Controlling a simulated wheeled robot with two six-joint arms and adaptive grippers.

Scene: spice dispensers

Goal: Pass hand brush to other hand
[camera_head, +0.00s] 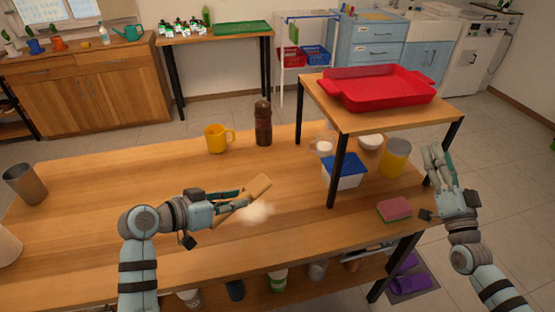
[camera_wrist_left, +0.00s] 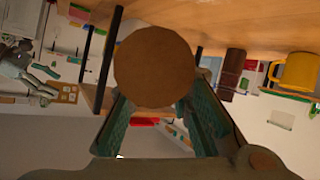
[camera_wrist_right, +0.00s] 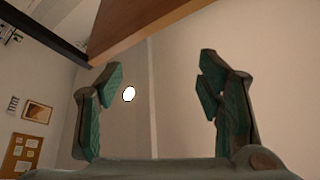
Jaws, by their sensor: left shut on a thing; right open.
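The hand brush (camera_head: 260,186) has a light wooden body, with a pale blurred patch beside it that looks like its bristles. My left gripper (camera_head: 236,198) is shut on it, over the middle of the long table. In the left wrist view the round brown end of the brush (camera_wrist_left: 155,67) sits between the fingers and hides what is behind it. My right gripper (camera_head: 437,160) is open and empty, pointing up beyond the table's right end, well apart from the brush. In the right wrist view its fingers (camera_wrist_right: 163,80) are wide apart with nothing between them.
A raised shelf (camera_head: 365,118) with a red tray (camera_head: 377,88) stands at the right. Below it are a blue-lidded container (camera_head: 344,171), a yellow-filled jar (camera_head: 395,158) and a pink sponge (camera_head: 394,210). A yellow mug (camera_head: 216,139) and a brown grinder (camera_head: 263,125) stand behind the brush. The table's left middle is clear.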

